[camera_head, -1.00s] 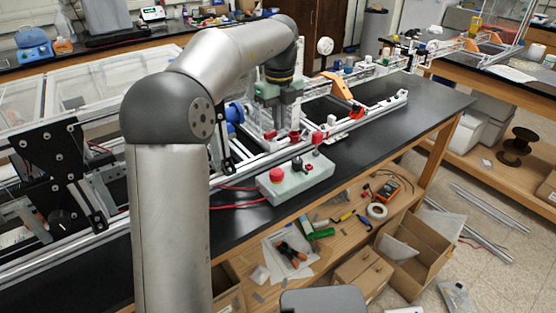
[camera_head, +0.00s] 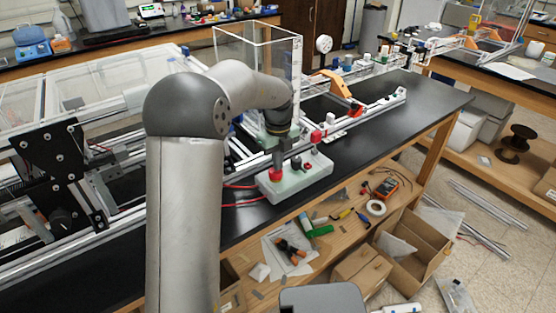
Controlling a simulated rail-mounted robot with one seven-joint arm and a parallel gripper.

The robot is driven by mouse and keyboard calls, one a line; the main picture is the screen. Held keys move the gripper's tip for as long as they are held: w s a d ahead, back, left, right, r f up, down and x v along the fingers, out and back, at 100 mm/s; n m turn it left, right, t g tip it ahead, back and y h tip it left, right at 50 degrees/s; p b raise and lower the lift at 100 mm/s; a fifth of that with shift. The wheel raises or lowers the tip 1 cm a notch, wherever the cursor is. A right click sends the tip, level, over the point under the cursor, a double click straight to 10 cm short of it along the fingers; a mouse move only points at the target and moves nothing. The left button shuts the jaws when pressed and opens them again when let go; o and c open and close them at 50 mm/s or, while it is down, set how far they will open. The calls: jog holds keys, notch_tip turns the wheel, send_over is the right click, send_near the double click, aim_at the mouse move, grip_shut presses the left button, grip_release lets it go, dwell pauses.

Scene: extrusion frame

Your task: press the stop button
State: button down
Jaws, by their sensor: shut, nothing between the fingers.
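The stop button (camera_head: 276,175) is a red round knob on the left end of a pale grey-green control box (camera_head: 300,182) at the front of the black bench. The box also carries a dark knob (camera_head: 296,163), a small dark red button (camera_head: 307,166) and a red piece on a stalk (camera_head: 316,137). My gripper (camera_head: 278,166) points down directly over the stop button, its tip at or just above the button's top. I cannot tell whether they touch. The fingers are shut and empty, and they hide part of the button.
The aluminium extrusion frame (camera_head: 375,108) runs along the bench behind the box. A clear panelled enclosure (camera_head: 262,60) stands behind my arm. Red cables (camera_head: 240,202) leave the box's left side. A lower wooden shelf (camera_head: 330,235) holds tools, tape and a multimeter (camera_head: 387,188).

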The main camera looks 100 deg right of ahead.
jog(key=shift+f, duration=0.1)
jog(key=shift+f+b, duration=0.4)
jog(key=shift+f, duration=0.35)
jog(key=shift+w+a+f, duration=0.1)
jog(key=shift+a+f, duration=0.1)
jog(key=shift+f, duration=0.25)
jog(key=r+p, duration=0.2)
jog(key=r, duration=0.1)
jog(key=r+p, duration=0.2)
jog(key=r, duration=0.1)
jog(key=shift+d, duration=0.2)
notch_tip(320, 180, up, 10)
jog(key=b, duration=0.1)
jog(key=shift+f+b, duration=0.2)
jog(key=shift+b, duration=0.15)
